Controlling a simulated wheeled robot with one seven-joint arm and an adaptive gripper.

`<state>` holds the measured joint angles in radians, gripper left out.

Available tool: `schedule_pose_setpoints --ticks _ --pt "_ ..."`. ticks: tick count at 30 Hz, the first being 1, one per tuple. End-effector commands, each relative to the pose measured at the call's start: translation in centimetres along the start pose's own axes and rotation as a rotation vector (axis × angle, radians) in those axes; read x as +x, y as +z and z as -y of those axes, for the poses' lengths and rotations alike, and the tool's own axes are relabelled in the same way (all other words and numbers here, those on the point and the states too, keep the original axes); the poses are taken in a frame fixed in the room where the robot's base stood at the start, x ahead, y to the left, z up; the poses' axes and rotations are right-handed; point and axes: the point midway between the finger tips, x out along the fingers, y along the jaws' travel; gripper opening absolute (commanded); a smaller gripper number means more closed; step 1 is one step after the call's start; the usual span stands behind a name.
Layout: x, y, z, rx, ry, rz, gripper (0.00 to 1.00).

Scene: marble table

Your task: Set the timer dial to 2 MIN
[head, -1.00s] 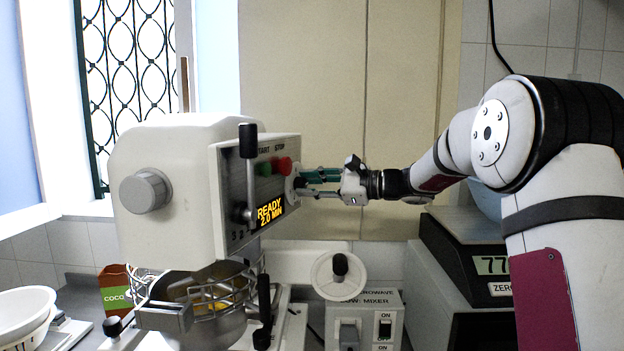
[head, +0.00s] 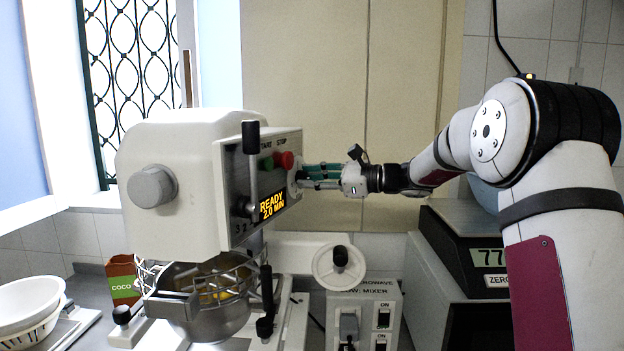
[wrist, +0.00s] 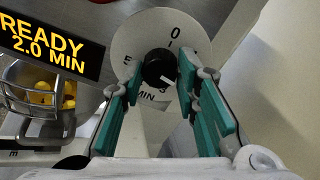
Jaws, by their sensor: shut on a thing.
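The mixer's timer dial (wrist: 145,32) is a pale round disk with dark markings, including a 0 and "MIN". Its black centre knob (wrist: 159,68) has a white line that points to the lower right in the wrist view. My gripper (wrist: 161,82) has its green-padded fingers on either side of the knob and is shut on it. The panel display (head: 271,207) reads "READY 2.0 MIN"; the wrist view also shows this display (wrist: 48,44).
A black-knobbed lever (head: 251,165) stands out from the panel. The metal bowl and guard (head: 205,290) are below. A scale (head: 470,235) stands at right, below my arm.

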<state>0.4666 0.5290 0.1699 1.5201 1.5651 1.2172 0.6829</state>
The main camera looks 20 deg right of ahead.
Motion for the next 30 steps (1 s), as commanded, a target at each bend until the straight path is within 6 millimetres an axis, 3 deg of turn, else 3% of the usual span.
schedule_pose_setpoints --ticks 1,3,16,30 --pt "0.0 -0.2 -0.1 0.002 0.001 -0.003 0.33" --pt "0.0 -0.2 -0.1 0.002 0.001 -0.002 0.49" --pt "-0.9 -0.1 0.1 0.000 -0.002 -0.002 0.49" --pt "-9.5 -0.1 0.0 0.001 -0.002 -0.003 0.49"
